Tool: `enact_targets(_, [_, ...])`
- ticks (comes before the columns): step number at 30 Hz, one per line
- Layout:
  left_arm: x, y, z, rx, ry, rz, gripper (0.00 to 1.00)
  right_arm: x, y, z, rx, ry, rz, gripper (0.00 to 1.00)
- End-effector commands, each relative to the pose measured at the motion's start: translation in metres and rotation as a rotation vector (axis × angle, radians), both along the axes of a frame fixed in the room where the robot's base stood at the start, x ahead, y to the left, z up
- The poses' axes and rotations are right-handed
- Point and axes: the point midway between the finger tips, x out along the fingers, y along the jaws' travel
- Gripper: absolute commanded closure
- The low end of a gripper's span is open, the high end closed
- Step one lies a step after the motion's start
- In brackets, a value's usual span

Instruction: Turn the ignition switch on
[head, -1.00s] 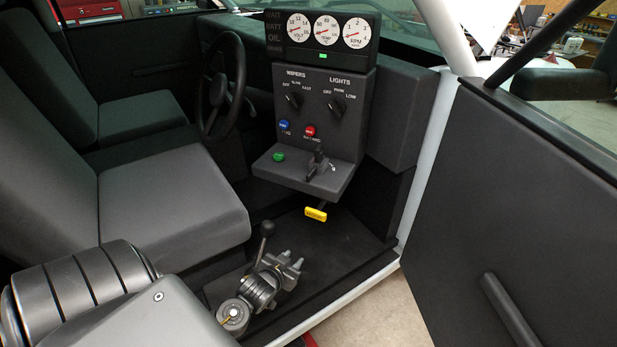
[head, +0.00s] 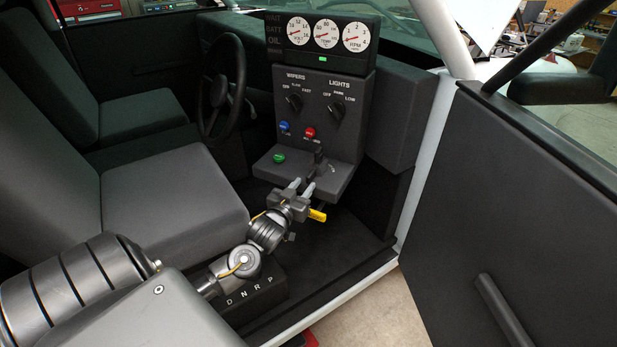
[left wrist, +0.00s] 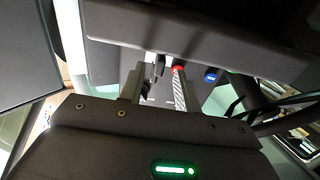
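The ignition switch (head: 319,158) is a small black lever on the lower ledge of the grey control panel (head: 365,110). My left gripper (head: 301,188) is in front of and a little below that ledge, with its fingers pointing up toward the switch. Its two fingers are apart and nothing shows held between them. In the left wrist view the fingers of my left gripper (left wrist: 157,88) reach past the ledge. A dark piece (left wrist: 158,66), probably the switch, shows between the finger lines; I cannot tell whether it is touched. My right gripper is not in view.
Green (head: 279,157), blue (head: 284,127) and red (head: 309,132) buttons sit near the switch. A yellow handle (head: 317,215) is just below my left gripper. A gear selector base (head: 255,291) is under my arm. The open door (head: 530,210) stands at the right.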

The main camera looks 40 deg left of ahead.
Motion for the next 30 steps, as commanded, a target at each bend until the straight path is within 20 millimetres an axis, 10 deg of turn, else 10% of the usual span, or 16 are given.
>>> enact_targets(19, [0.038,0.009,0.000,0.000,0.000,0.000,0.67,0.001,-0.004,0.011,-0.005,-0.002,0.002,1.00])
enact_targets(30, [0.037,0.009,0.000,0.000,0.001,0.000,1.00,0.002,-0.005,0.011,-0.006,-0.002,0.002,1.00])
